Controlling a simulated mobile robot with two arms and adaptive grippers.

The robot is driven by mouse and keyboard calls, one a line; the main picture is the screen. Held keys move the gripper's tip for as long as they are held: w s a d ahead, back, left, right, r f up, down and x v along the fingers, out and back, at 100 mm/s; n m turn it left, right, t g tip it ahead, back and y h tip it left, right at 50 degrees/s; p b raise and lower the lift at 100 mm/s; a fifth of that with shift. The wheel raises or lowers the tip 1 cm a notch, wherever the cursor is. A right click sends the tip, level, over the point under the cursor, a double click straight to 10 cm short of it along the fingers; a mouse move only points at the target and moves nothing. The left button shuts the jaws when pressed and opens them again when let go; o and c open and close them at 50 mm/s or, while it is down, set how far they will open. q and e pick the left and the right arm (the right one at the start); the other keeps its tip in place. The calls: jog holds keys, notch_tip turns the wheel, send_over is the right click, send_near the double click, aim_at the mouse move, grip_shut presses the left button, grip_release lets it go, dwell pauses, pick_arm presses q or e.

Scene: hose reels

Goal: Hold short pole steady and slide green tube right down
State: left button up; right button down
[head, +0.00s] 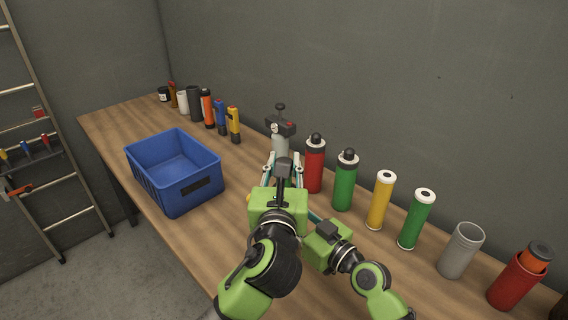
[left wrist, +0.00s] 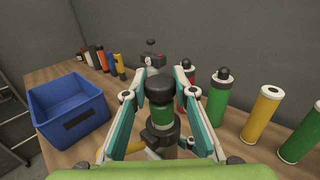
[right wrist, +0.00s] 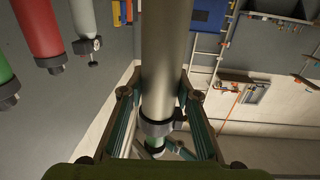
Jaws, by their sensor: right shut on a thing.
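The short grey pole (right wrist: 165,50) stands between the fingers of my right gripper (right wrist: 158,90), which is shut on it. In the right wrist view, which looks upside down, a dark collar (right wrist: 158,127) rings the pole's end, with a bit of the green tube (right wrist: 155,142) beyond it. In the left wrist view the green tube (left wrist: 162,117) stands upright with a black cap (left wrist: 159,90). My left gripper (left wrist: 161,80) is open around it, with gaps on both sides. In the head view my left gripper (head: 283,158) hides the pole and tube.
A blue crate (head: 165,192) stands on the wooden bench (head: 120,118) to the left. Behind and right stand red (head: 314,168), green (head: 345,187) and yellow (head: 379,205) bottles and tubes. A grey cylinder with a black top (head: 280,143) is just beyond my left gripper.

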pick_arm(q)
grip_shut()
jog(key=shift+f, duration=2.15)
jog(key=o, duration=0.8)
grip_release()
jog(key=shift+f, duration=0.1)
notch_tip(320, 180, up, 10)
jog(key=shift+r, duration=0.1)
